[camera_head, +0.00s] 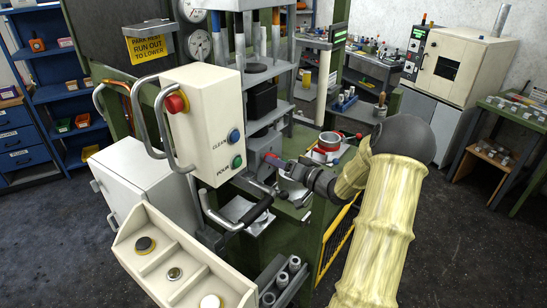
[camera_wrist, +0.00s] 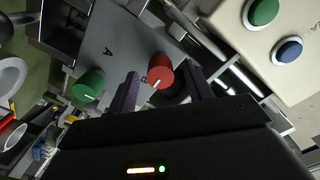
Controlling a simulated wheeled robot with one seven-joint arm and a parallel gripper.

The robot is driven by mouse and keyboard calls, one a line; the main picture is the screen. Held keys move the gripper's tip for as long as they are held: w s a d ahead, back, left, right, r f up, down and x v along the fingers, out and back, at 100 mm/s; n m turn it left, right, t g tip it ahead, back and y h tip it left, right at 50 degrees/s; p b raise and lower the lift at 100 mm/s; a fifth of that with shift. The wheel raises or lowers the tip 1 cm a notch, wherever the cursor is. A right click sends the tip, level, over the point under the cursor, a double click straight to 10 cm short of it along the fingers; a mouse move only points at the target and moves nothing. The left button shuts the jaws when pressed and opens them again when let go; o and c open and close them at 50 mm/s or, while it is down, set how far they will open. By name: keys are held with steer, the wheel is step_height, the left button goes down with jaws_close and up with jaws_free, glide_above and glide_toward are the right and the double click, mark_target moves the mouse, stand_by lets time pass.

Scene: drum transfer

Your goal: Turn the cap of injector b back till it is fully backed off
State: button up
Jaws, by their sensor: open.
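In the wrist view a grey plate (camera_wrist: 112,32) carries two round caps, each with a white line. The red cap (camera_wrist: 160,71) sits beside a partly covered letter that looks like B. The green cap (camera_wrist: 88,85) is near the letter A. My gripper (camera_wrist: 164,75) is open, its two purple fingers on either side of the red cap. I cannot tell whether they touch it. In the head view my gripper (camera_head: 283,170) is at the small grey block behind the control box, where the red cap (camera_head: 271,158) shows small.
A cream control box (camera_head: 205,115) with a red stop button and blue and green buttons stands close left of my gripper. A black-gripped lever (camera_head: 258,210) is below. A red-rimmed pot (camera_head: 329,142) stands to the right.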

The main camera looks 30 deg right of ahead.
steer(key=shift+x, duration=1.1)
steer(key=shift+c, duration=0.2)
steer(key=c, duration=0.9)
steer(key=shift+c, duration=0.2)
